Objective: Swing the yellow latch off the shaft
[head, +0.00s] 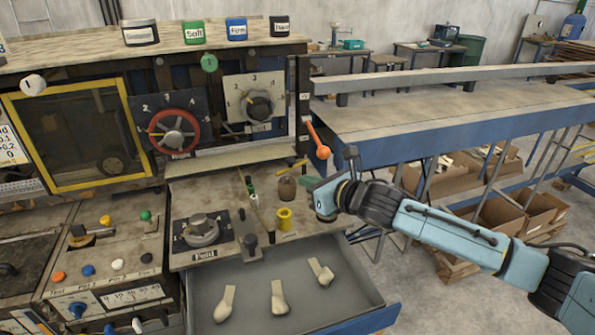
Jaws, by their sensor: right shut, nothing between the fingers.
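A thin yellow latch (294,167) sits at the right end of the machine's pale front ledge, beside a small dark post. It is small here, and I cannot tell how it sits on the shaft. My right arm comes in from the right, and its gripper (309,182) is just below and right of the latch, shut and empty. The fingers are small and partly hidden by my wrist, and I cannot tell whether they touch the latch. My left gripper is not in view.
An orange-knobbed lever (319,142) stands above my wrist. A yellow spool (284,218) and a brown jar (287,188) stand on the worktop near the gripper. An open grey drawer (335,295) below holds 3 pale scoops. A blue-edged table (430,120) is behind.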

